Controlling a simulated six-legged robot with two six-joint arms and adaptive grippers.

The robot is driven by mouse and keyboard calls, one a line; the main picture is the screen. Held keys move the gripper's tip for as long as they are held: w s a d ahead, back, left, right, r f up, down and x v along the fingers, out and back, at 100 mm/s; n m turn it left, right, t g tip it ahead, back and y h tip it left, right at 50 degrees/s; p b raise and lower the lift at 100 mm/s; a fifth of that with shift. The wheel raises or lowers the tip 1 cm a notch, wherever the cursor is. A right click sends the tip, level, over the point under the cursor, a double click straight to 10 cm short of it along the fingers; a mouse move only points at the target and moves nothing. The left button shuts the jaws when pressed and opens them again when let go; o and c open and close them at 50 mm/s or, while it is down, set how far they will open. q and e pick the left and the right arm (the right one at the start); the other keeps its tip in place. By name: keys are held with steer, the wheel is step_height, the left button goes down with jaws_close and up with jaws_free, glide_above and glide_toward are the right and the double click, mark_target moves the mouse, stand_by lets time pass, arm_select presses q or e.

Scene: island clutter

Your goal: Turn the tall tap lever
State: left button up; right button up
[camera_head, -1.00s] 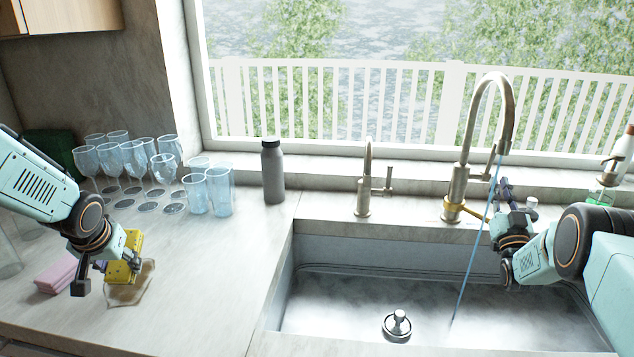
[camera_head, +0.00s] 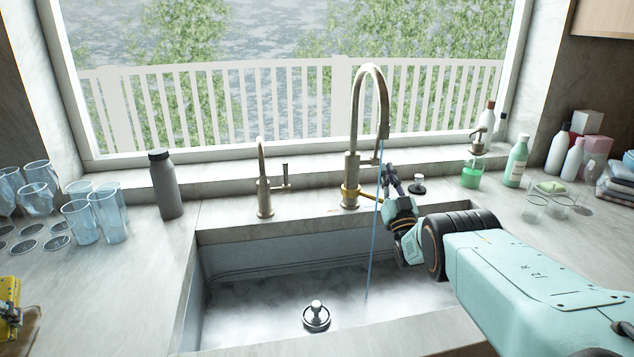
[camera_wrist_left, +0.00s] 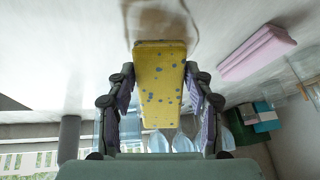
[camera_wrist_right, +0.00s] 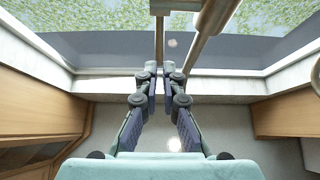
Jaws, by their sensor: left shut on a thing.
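The tall tap (camera_head: 357,125) is a curved metal spout behind the sink, with a brass-coloured ring low on its body. A thin blue stream (camera_head: 371,245) runs from its spout into the sink. My right gripper (camera_head: 390,173) is just right of the tap, behind the stream. The right wrist view shows its fingers (camera_wrist_right: 161,72) with a narrow gap, and a thin rod (camera_wrist_right: 160,35) in line with that gap. I cannot tell whether they touch it. My left gripper (camera_wrist_left: 160,85) is shut on a yellow sponge (camera_wrist_left: 160,65) with blue spots.
A shorter tap (camera_head: 263,185) stands left of the tall one. A drain plug (camera_head: 316,317) is in the sink (camera_head: 250,325). A soap dispenser (camera_head: 472,172) and bottles stand right; glasses (camera_head: 108,215) and a grey bottle (camera_head: 165,185) stand left.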

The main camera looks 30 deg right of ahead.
jaws_close()
steer(key=shift+w+d+r+g+y, duration=0.15)
steer(key=shift+r+g+y, duration=0.35)
steer(key=shift+r+g, duration=0.75)
steer(key=shift+w, duration=0.15)
steer(key=r+g, duration=0.2)
steer(key=g, duration=0.1)
steer(key=shift+w+r+y, duration=0.1)
steer(key=shift+w+y, duration=0.3)
steer(key=shift+w+d, duration=0.1)
steer(key=shift+w, duration=0.05)
